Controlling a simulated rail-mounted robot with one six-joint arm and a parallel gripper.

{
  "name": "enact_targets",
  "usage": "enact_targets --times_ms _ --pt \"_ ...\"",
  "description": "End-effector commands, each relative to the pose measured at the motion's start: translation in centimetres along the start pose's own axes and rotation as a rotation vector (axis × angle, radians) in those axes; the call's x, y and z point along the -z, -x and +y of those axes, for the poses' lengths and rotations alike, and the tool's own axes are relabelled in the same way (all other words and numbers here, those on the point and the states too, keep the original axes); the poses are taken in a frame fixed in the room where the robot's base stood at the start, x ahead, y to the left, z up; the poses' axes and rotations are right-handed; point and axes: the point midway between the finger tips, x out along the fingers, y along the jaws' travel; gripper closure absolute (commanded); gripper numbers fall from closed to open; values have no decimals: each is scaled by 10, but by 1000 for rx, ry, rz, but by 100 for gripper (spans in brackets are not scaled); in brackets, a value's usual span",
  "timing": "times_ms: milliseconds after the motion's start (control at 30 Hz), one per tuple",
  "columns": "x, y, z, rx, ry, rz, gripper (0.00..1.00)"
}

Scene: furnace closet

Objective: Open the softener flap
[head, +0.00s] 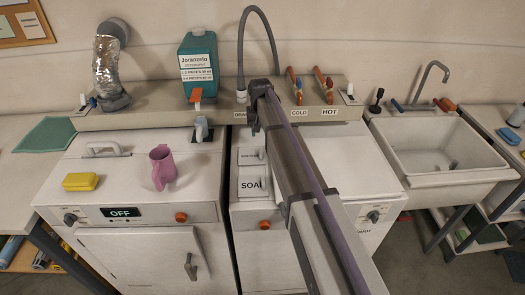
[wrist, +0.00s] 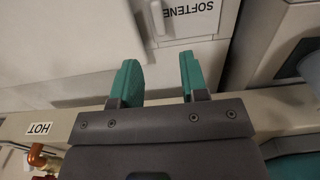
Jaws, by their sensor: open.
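The softener flap (head: 249,157) is a small white panel on top of the right machine, above the SOAP flap (head: 252,187) in the head view. It looks shut. In the wrist view the softener flap (wrist: 196,25) is at the top edge, its label upside down and cut off. A pale handle (wrist: 158,16) stands beside the label. My gripper (wrist: 160,75) has two teal fingers, apart, with nothing between them. The fingertips point towards the flap and handle, apart from the handle in the picture. In the head view my arm largely hides the gripper.
A ledge with HOT and COLD valves (head: 320,83) and a grey hose (head: 243,50) runs behind the machines. A teal detergent jug (head: 197,65) stands on it. A pink mug (head: 162,167) and yellow sponge (head: 81,182) are on the left machine. A sink (head: 440,148) is at right.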

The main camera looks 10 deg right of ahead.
Motion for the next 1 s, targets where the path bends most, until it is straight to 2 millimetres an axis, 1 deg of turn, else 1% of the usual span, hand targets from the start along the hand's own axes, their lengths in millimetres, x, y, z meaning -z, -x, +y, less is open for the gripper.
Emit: enact_targets --times_ms 33,167,200,300,400,500,767,1000 --pt "0 -16 0 0 0 0 60" --pt "0 -47 0 0 0 0 60" --pt "0 -57 0 0 0 0 60" --pt "0 -81 0 0 0 0 60" --pt "0 -96 0 0 0 0 60" --pt "0 -102 0 0 0 0 60" --pt "0 -99 0 0 0 0 61" --pt "0 -99 0 0 1 0 84"
